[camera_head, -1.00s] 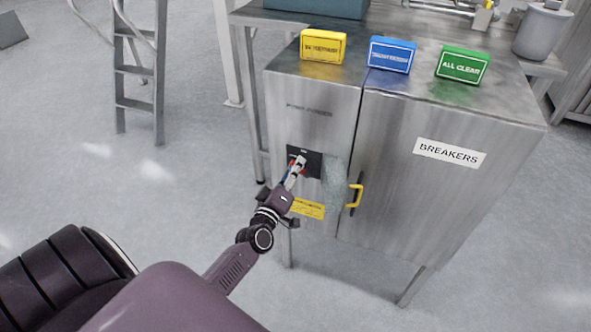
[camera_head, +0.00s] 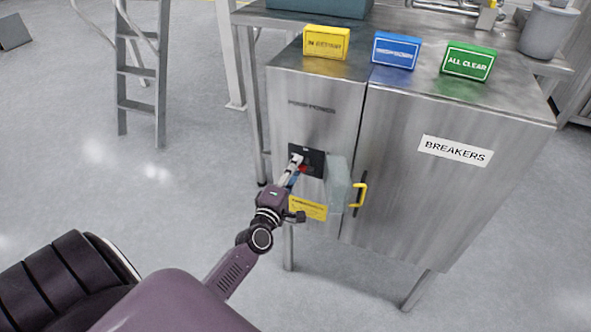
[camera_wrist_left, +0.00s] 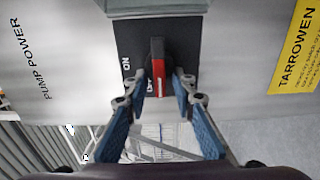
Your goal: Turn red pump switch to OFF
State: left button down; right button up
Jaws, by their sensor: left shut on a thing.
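The red pump switch (camera_wrist_left: 157,68) is a red handle on a black panel (camera_wrist_left: 128,45) marked ON, with a second, partly hidden label by the handle's lower end. In the head view the panel (camera_head: 318,157) is on the left door of a steel cabinet, under the words PUMP POWER. My left gripper (camera_wrist_left: 159,88) has its two fingertips on either side of the handle's lower end, shut on it. In the head view the left gripper (camera_head: 296,163) reaches the panel and hides much of the switch. My right gripper is not in view.
A grey-green cover (camera_head: 338,183) stands out beside the panel. A yellow handle (camera_head: 358,194) and a yellow label (camera_head: 309,208) are close by. Yellow (camera_head: 326,42), blue (camera_head: 396,50) and green (camera_head: 469,61) signs stand on top.

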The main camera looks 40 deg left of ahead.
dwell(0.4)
pick_arm(q)
jog(key=c, duration=1.6)
grip_release()
jog(key=shift+s, duration=0.1)
jog(key=v, duration=1.2)
jog(key=shift+f, duration=0.1)
jog(key=shift+f, duration=0.1)
